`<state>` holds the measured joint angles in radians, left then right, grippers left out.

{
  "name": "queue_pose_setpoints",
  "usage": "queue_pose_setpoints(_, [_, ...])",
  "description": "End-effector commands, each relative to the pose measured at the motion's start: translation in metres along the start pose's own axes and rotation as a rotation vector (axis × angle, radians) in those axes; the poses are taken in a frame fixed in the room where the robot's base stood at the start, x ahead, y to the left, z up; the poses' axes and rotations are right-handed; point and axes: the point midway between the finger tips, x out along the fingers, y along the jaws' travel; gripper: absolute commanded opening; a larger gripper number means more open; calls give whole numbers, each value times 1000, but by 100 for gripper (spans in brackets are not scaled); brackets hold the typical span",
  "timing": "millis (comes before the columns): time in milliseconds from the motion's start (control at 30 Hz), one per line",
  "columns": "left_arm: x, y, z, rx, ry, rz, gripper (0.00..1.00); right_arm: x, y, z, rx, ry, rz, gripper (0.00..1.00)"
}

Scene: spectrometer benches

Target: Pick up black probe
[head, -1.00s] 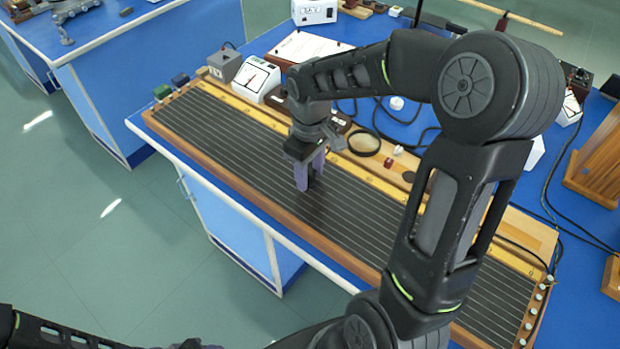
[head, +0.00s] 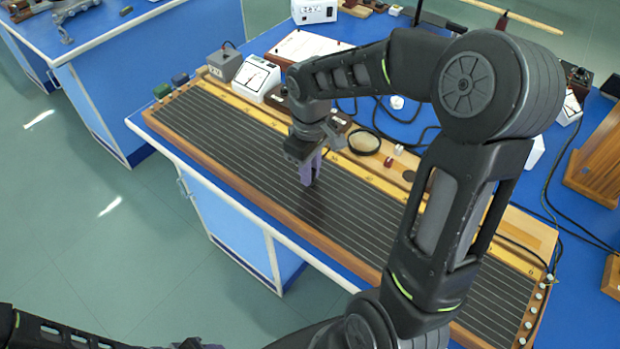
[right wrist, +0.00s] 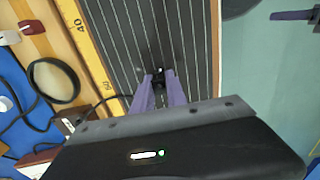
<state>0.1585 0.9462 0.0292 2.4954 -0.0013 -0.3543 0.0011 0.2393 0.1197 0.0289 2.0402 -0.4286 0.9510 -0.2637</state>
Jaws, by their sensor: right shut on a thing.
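The black probe (right wrist: 158,76) is a small dark piece with a pale spot, seen in the right wrist view over the dark striped panel (right wrist: 190,30). My right gripper (right wrist: 158,88) has its two purple fingers shut on the probe from both sides. In the head view the right gripper (head: 311,180) points down at the middle of the striped board, and its fingers hide the probe. I cannot tell whether the probe touches the board. Only a bit of my left gripper (head: 195,344) shows at the bottom edge; its jaws cannot be judged.
A magnifier ring (head: 364,142) lies on the board's yellow back strip. A white meter (head: 257,80) and grey box (head: 224,64) stand behind its left end. Black cables (head: 405,120) run across the blue bench. A wooden stand (head: 600,160) is at right.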

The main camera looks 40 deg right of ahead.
Motion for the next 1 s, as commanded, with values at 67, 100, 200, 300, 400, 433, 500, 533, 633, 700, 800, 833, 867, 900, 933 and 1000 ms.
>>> queue_pose_setpoints(67, [0, 0, 0, 0, 0, 0, 47, 0, 0, 0, 0, 0, 0, 0])
queue_pose_setpoints(100, [0, 0, 0, 0, 0, 0, 47, 0, 0, 0, 0, 0, 0, 0])
queue_pose_setpoints(200, [0, 0, 0, 0, 0, 0, 47, 0, 0, 0, 0, 0, 0, 0])
queue_pose_setpoints(300, [0, 0, 0, 0, 0, 0, 47, 0, 0, 0, 0, 0, 0, 0])
queue_pose_setpoints(400, [0, 0, 0, 0, 0, 0, 47, 0, 0, 0, 0, 0, 0, 0])
queue_pose_setpoints(433, [0, 0, 0, 0, 0, 0, 47, 0, 0, 0, 0, 0, 0, 0])
queue_pose_setpoints(500, [0, 0, 0, 0, 0, 0, 47, 0, 0, 0, 0, 0, 0, 0])
queue_pose_setpoints(533, [0, 0, 0, 0, 0, 0, 47, 0, 0, 0, 0, 0, 0, 0])
queue_pose_setpoints(633, [0, 0, 0, 0, 0, 0, 47, -2, 0, 0, 0, 1, 0, 0])
queue_pose_setpoints(700, [0, 0, 0, 0, 0, 0, 47, -6, 0, -1, 0, 3, 1, 0])
queue_pose_setpoints(800, [1, 0, 0, 0, 0, 0, 47, -18, 1, -1, 1, 4, 3, 0])
queue_pose_setpoints(833, [2, -1, 0, 0, 0, 0, 47, -23, 1, -1, 1, 4, 3, 0])
queue_pose_setpoints(867, [2, -1, 0, 0, 0, 0, 47, -28, 1, -1, 1, 5, 3, 0])
queue_pose_setpoints(900, [2, -1, 0, 0, 0, 0, 47, -35, 1, -1, 1, 5, 3, 0])
queue_pose_setpoints(933, [3, -1, 0, 0, 0, 0, 47, -41, 1, -2, 1, 6, 3, 0])
queue_pose_setpoints(1000, [4, -1, 0, 0, 0, 0, 47, -56, 0, -1, 0, 6, 2, 0])
